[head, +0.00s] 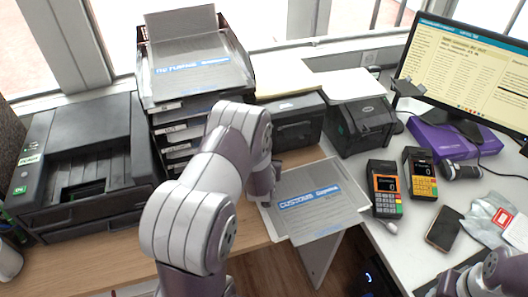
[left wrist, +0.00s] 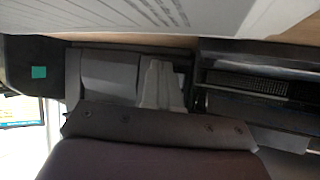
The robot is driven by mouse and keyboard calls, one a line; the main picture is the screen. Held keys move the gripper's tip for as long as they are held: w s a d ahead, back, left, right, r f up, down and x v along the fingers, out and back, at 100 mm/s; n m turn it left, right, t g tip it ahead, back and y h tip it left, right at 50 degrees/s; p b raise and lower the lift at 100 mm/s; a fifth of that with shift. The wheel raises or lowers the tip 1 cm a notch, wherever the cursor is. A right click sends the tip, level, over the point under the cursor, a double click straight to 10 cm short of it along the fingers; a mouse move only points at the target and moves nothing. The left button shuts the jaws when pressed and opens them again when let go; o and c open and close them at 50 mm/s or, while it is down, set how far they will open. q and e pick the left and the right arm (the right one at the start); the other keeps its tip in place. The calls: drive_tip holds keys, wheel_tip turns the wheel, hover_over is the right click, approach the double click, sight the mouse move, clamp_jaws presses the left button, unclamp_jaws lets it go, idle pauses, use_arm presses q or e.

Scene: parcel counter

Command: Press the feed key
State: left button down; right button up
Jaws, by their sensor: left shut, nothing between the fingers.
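A squat black printer (head: 360,125) stands at the back, left of the monitor; its feed key cannot be made out in the head view. In the left wrist view a green square (left wrist: 38,72) shows on a dark housing at the left; whether it is the feed key I cannot tell. My left arm reaches up in front of the tray stack and bends down over the counter. My left gripper's fingers (left wrist: 155,68) are shut and empty in the left wrist view; in the head view the forearm mostly hides them. Only right arm links show at lower right.
A large black printer (head: 85,150) stands at left. Beside it is a stack of trays (head: 185,125) with papers. Two card terminals (head: 384,188), a phone (head: 444,228) and the monitor (head: 465,65) are at right.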

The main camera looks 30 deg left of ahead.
use_arm(q)
drive_tip(key=shift+s+d, duration=0.4)
drive_tip(key=shift+d, duration=0.1)
drive_tip(key=s+d+p, duration=0.1)
drive_tip(key=d, duration=0.1)
drive_tip(key=s+d+p, duration=0.1)
drive_tip(key=s+d, duration=0.1)
drive_tip(key=shift+s+r, duration=0.1)
drive_tip(key=shift+s+d, duration=0.3)
drive_tip(key=shift+s, duration=0.1)
